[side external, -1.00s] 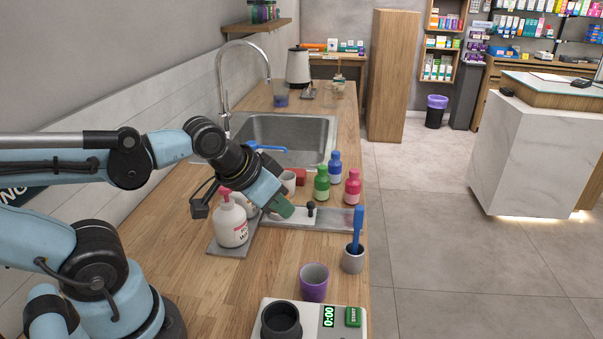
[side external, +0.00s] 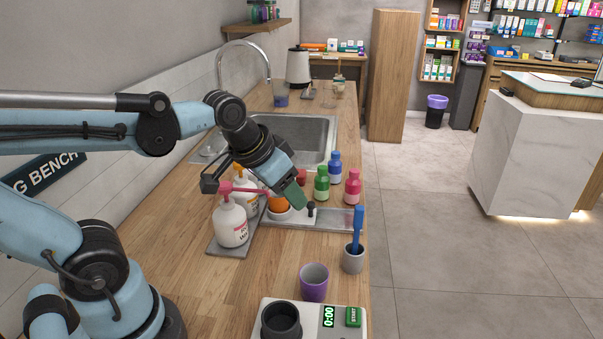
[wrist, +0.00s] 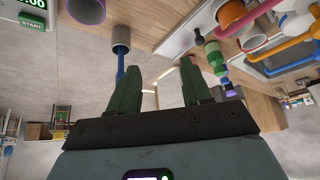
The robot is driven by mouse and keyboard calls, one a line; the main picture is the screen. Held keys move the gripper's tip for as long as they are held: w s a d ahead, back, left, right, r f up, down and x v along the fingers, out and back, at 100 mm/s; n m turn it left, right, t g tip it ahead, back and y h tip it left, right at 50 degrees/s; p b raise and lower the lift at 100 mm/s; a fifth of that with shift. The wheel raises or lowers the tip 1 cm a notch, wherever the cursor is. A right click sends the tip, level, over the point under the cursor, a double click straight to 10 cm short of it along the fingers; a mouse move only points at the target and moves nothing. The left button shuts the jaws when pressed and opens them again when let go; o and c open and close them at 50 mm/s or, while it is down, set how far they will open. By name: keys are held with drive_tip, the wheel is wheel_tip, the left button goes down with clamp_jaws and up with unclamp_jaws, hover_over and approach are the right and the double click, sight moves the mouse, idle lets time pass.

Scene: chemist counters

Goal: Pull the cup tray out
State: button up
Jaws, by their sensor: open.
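A flat pale tray (side external: 333,217) lies on the counter in front of the sink, with a short black knob (side external: 311,209) standing on it. An orange cup (side external: 278,203) sits at its left part. My gripper (side external: 299,197) is above the tray, beside the knob and close to it in the picture; I cannot tell whether they touch. In the wrist view its two green fingers (wrist: 160,90) are spread apart with nothing between them. The tray's pale edge (wrist: 180,32) and the orange cup (wrist: 230,12) show at the top there.
White pump bottles (side external: 230,224) stand left of the tray. Green (side external: 321,184), blue (side external: 335,168) and pink (side external: 352,188) bottles stand behind it. A grey cup (side external: 353,260) with a blue brush and a purple cup (side external: 314,283) stand in front. The sink (side external: 290,135) is behind.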

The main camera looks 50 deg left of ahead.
drive_tip(key=w+a+r+g, duration=0.2)
drive_tip(key=w+a+g, duration=0.1)
drive_tip(key=w, duration=0.3)
drive_tip(key=g, duration=0.3)
hover_over(311, 203)
wheel_tip(311, 203, down, 2)
wheel_tip(311, 203, down, 12)
drive_tip(key=shift+f, duration=0.15)
drive_tip(key=shift+c, duration=0.4)
drive_tip(key=shift+a, duration=0.1)
clamp_jaws()
